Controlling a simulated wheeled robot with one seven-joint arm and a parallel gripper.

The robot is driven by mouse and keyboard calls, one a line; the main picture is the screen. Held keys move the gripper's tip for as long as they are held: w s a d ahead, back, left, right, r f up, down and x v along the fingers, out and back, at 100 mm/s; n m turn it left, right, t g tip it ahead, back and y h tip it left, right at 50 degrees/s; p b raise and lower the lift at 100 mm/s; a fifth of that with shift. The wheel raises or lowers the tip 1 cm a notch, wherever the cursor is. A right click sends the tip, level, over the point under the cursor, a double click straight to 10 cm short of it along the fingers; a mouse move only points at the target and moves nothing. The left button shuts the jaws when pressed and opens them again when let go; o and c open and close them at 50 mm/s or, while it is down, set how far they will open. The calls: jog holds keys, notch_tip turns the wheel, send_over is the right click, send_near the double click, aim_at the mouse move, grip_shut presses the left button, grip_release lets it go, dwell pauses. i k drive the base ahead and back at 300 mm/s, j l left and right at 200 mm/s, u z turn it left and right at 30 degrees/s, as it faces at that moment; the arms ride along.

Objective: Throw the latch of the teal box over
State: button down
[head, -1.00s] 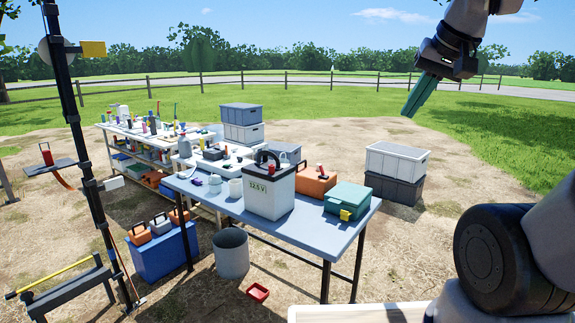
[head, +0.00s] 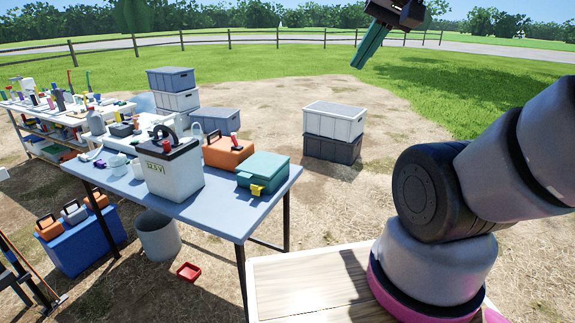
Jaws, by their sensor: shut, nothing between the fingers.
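The teal box (head: 264,172) sits at the right end of the grey-blue table (head: 213,206), with its lid down. Its yellow latch (head: 257,190) is on the front face toward me; it is too small to tell its exact position. My gripper (head: 357,66) hangs at the top of the head view, well above and to the right of the box, apart from everything. Its green fingers are shut together with nothing between them.
A white battery-like case (head: 172,173) and an orange box (head: 229,152) stand left of the teal box. Stacked crates (head: 334,133) stand on the ground behind. My arm fills the right side. A wooden surface (head: 312,285) is in front.

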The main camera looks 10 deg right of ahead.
aim_at(255, 189)
jog(key=i+l, duration=0.15)
jog(key=l, duration=0.2)
jog(key=i+l, duration=0.15)
jog(key=l, duration=0.25)
jog(key=i+l, duration=0.15)
jog(key=l, duration=0.2)
jog(key=i+l, duration=0.1)
jog(key=l, duration=0.25)
jog(key=i+l, duration=0.15)
jog(key=l, duration=0.2)
jog(key=i+l, duration=0.15)
jog(key=l, duration=0.25)
jog(key=i+l, duration=0.15)
jog(key=l, duration=0.2)
jog(key=i+l, duration=0.15)
jog(key=l, duration=0.2)
jog(key=i+l+u, duration=0.1)
jog(key=l+u, duration=0.15)
jog(key=u, duration=0.25)
jog(key=l+u, duration=0.3)
jog(key=u, duration=0.15)
jog(key=l+u, duration=0.3)
jog(key=u, duration=0.55)
jog(key=i+j+u, duration=0.25)
jog(key=j, duration=0.15)
jog(key=i+j+u, duration=0.1)
jog(key=j+u, duration=0.2)
jog(key=j, duration=0.1)
